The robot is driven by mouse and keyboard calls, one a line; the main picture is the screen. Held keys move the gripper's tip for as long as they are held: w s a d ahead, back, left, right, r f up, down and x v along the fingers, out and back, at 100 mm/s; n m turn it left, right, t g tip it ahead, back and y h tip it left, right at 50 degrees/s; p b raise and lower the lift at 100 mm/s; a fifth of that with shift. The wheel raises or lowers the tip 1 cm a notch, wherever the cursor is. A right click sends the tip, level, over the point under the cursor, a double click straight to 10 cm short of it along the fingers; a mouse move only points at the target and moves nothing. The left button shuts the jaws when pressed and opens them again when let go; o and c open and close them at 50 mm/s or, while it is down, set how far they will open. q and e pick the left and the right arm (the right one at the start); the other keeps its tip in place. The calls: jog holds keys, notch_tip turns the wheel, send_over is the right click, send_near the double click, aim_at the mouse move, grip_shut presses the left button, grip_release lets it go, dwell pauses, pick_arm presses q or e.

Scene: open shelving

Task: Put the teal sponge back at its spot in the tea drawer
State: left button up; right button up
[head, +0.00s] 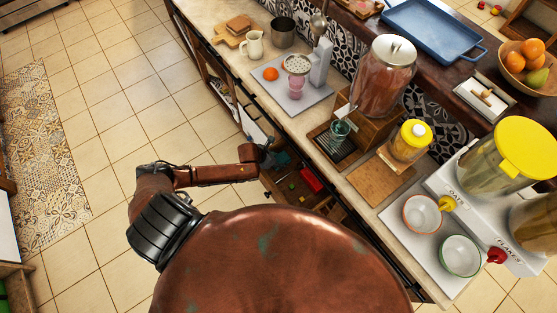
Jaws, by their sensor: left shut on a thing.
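My left arm reaches from the left to the front of the counter. My left gripper (269,154) is small and dark here, shut at the near side of the open drawer. A teal piece, which looks like the teal sponge (282,159), shows at its fingertips; the exact grip is too small to make out. The open tea drawer (268,184) lies below the counter edge, with a red item (311,180) and several small green and yellow items inside. My copper body hides the drawer's near part. My right gripper is not in view.
The counter edge (297,142) runs close beside the gripper. Above stand a glass drink dispenser (383,82), a small teal glass (340,131), a yellow-lidded jar (410,142) and two bowls (421,214) (460,255).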

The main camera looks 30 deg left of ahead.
pick_arm(q)
jog(key=shift+f, duration=0.15)
jog(key=o, duration=0.7)
jog(key=shift+c, duration=0.2)
jog(key=shift+o, duration=0.8)
jog(key=shift+s+a+r, duration=0.1)
jog(key=shift+r, duration=0.4)
jog(key=p+v, duration=0.1)
jog(key=v, duration=1)
jog(key=shift+s+p, duration=0.15)
jog(key=shift+p, duration=0.2)
